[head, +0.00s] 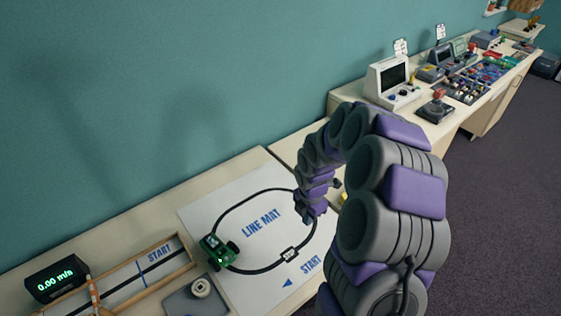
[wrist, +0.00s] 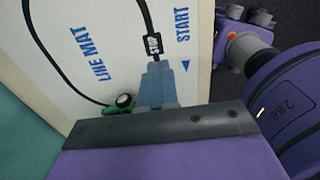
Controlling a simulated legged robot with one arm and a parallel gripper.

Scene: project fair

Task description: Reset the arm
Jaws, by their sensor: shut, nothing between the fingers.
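My arm (head: 395,190) is grey and purple and curves up from the lower right, then down toward the table. My gripper (head: 308,217) hangs over the right part of the line mat. In the wrist view my gripper (wrist: 156,75) shows its blue-grey fingers together with nothing between them, near the STOP label. The line mat (head: 230,207) is white with a black loop track and lies on the table; it also shows in the wrist view (wrist: 75,25). A green wheeled car (head: 218,252) sits on the loop's left side. It is partly hidden in the wrist view (wrist: 122,105).
A display (head: 57,279) reading 0.00 m/s and a wooden-sided START track (head: 150,265) stand at the lower left. A small grey device (head: 198,296) is beside the mat. A white console (head: 392,82), a joystick (head: 436,106) and several gadgets fill the far table. Dark floor lies right.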

